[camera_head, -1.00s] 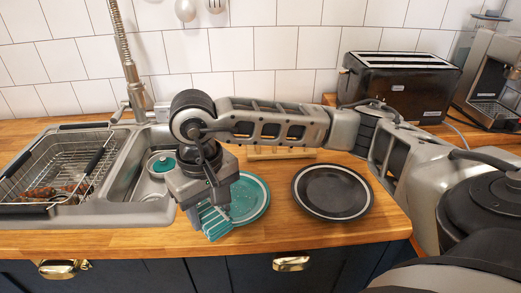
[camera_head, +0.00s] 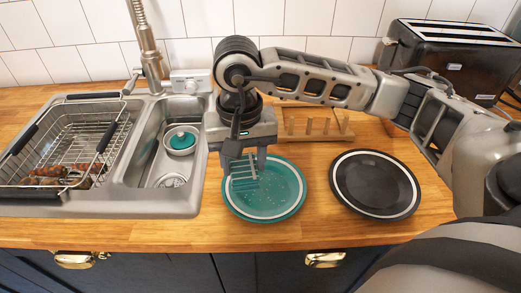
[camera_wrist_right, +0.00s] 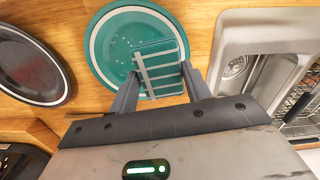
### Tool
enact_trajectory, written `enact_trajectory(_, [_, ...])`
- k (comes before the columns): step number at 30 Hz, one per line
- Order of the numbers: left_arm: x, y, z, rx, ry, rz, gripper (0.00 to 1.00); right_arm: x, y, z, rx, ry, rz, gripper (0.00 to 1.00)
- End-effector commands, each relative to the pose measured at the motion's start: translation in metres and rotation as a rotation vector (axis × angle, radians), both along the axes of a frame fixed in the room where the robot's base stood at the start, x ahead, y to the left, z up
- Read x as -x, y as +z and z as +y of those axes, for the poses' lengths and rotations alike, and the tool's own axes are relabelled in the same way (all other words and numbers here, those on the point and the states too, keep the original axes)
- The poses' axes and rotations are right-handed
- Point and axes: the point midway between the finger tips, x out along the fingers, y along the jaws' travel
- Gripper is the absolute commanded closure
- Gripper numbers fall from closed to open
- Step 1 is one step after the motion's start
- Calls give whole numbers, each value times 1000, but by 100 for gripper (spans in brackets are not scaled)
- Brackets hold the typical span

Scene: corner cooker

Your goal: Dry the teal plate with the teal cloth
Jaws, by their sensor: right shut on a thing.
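The teal plate (camera_head: 285,192) with a pale ring lies flat on the wooden counter, right of the sink. In the right wrist view the plate (camera_wrist_right: 112,48) shows small pale specks near its middle. My right gripper (camera_head: 244,170) is above the left part of the plate, shut on the teal cloth (camera_head: 243,182) with pale stripes. The cloth (camera_wrist_right: 160,66) also shows between the fingers in the right wrist view, over the plate. I cannot tell whether it touches the plate's surface. My left gripper is not in view.
A black plate (camera_head: 374,186) lies right of the teal plate. A wooden rack (camera_head: 312,126) stands behind. A toaster (camera_head: 450,62) stands at back right.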

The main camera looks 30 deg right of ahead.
Motion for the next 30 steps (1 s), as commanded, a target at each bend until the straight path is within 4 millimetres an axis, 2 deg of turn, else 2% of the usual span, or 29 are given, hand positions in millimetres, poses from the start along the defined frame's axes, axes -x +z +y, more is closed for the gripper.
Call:
enact_trajectory(13, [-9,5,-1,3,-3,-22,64,12,11,-10,-2,-1391,11,77])
enact_trajectory(24, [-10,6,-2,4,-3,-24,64,22,20,-21,1,-2552,12,77])
enact_trajectory(30, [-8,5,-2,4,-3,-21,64,26,24,-26,0,-3035,9,77])
